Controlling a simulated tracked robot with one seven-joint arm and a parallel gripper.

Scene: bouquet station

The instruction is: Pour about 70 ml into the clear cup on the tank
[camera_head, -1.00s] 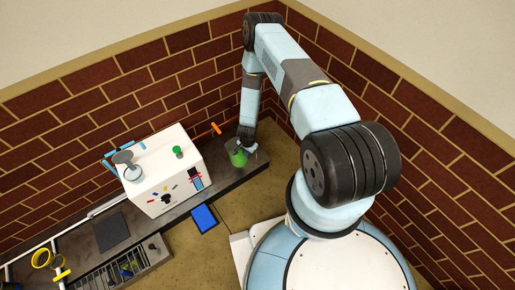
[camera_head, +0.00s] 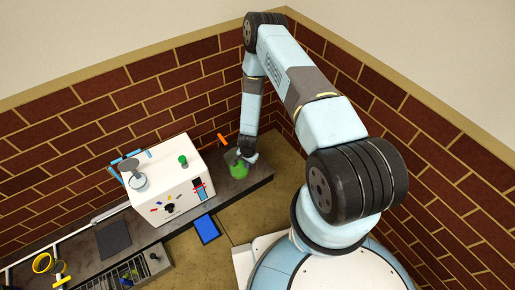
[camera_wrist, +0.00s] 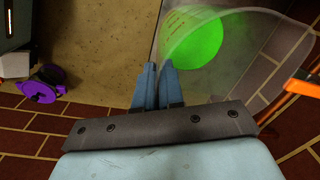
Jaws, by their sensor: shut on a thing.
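The tank (camera_head: 172,187) is a white box on the counter at left centre in the head view. A small clear, greyish cup (camera_head: 138,181) stands on its top at the left end. My gripper (camera_head: 247,152) is to the right of the tank, at a clear jug with green contents (camera_head: 237,167). In the wrist view my two blue fingers (camera_wrist: 158,80) are close together at the jug's near wall, shut on the jug. The jug (camera_wrist: 225,60) appears tilted there, with bright green inside. The exact grip point is hard to see.
A green knob (camera_head: 183,160) sits on the tank top, right of the cup. An orange bar (camera_head: 222,140) is by the wall. A blue pad (camera_head: 207,229) lies before the tank. A purple item (camera_wrist: 42,84) shows in the wrist view. The counter's right end is bare.

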